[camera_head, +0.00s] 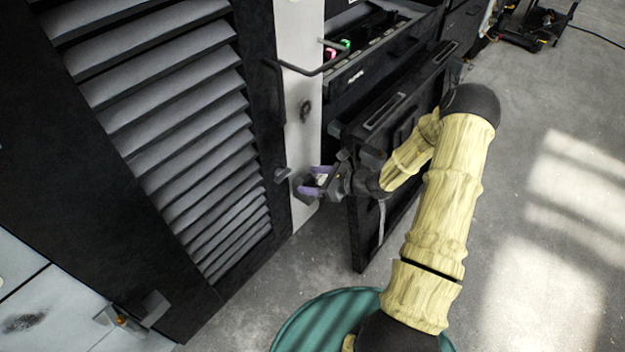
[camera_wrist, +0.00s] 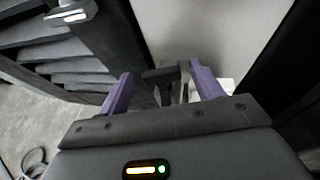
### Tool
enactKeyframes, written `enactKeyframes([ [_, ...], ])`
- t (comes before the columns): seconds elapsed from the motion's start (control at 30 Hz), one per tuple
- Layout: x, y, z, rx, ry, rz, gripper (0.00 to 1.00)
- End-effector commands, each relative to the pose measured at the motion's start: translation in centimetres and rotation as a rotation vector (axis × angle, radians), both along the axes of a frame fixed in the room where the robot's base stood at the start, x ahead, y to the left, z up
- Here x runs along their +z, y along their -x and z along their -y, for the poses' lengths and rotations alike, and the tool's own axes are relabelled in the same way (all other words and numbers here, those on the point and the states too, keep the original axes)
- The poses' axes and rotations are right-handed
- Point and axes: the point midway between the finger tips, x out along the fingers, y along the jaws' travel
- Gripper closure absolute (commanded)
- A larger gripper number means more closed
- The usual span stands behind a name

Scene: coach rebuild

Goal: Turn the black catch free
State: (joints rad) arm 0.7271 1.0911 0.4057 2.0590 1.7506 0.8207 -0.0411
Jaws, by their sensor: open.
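A black catch (camera_head: 300,188) sits low on the pale upright strip beside the black louvred door. In the wrist view the black catch (camera_wrist: 160,76) stands between my two purple fingers, with its lower part behind the gripper body. My gripper (camera_head: 315,180) is open at the catch, one finger on each side. It also shows open in the wrist view (camera_wrist: 163,76). Gaps show between fingers and catch in the wrist view; I cannot tell whether either finger touches it.
The louvred door (camera_head: 160,110) fills the left. A dark fitting (camera_head: 283,175) is on its edge, with a bent handle (camera_head: 305,70) above. A black open cabinet (camera_head: 375,130) stands close to my arm on the right. Concrete floor (camera_head: 540,200) is clear farther right.

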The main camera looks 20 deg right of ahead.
Motion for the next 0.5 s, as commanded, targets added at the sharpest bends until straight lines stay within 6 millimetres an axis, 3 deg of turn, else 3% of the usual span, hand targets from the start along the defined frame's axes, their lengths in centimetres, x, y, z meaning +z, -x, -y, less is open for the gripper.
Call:
enactKeyframes([
  [0.03, 0.01, 0.0, 0.0, 0.0, 0.0, 0.0, 0.38],
  [0.23, 0.02, 0.02, 0.0, 0.0, 0.0, 0.0, 0.78],
  [0.5, -0.03, 0.07, -0.11, -0.017, -0.004, 0.0, 0.79],
])
